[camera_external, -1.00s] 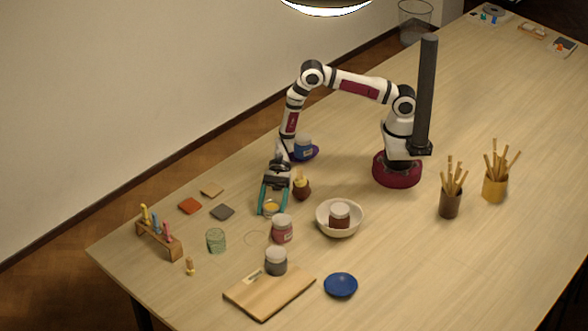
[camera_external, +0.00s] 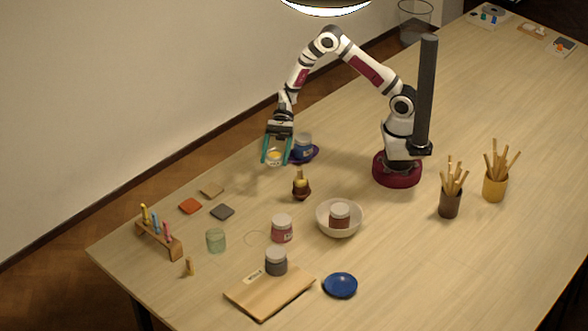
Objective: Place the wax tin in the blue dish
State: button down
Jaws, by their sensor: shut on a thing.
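The wax tin (camera_external: 273,158), a small round tin with a yellow top, is between the teal fingers of my gripper (camera_external: 275,156). My gripper is shut on it and holds it above the far-left part of the table, pointing down. The blue dish (camera_external: 340,286) lies empty near the front of the table, to the right of a wooden board. The tin is far from this dish, up and to the left of it in the picture.
A blue jar (camera_external: 303,145) stands on a purple-blue saucer (camera_external: 315,155) beside my gripper. A brown bottle (camera_external: 301,186), a pink jar (camera_external: 281,228), a white bowl (camera_external: 323,219) holding a jar, and a grey-lidded jar (camera_external: 276,262) by the board (camera_external: 265,296) stand between gripper and dish.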

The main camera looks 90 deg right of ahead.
jog(key=s+a+r+n+g, duration=0.1)
jog(key=a+n+g, duration=0.3)
jog(key=a, duration=1.2)
jog(key=n+g, duration=0.3)
jog(key=g, duration=0.1)
send_over(333, 281)
jog(key=shift+h, duration=0.3)
notch_tip(333, 281, down, 6)
jog(key=shift+d+r, duration=0.1)
jog(key=shift+r, duration=0.1)
notch_tip(333, 281, down, 3)
jog(key=shift+f, duration=0.5)
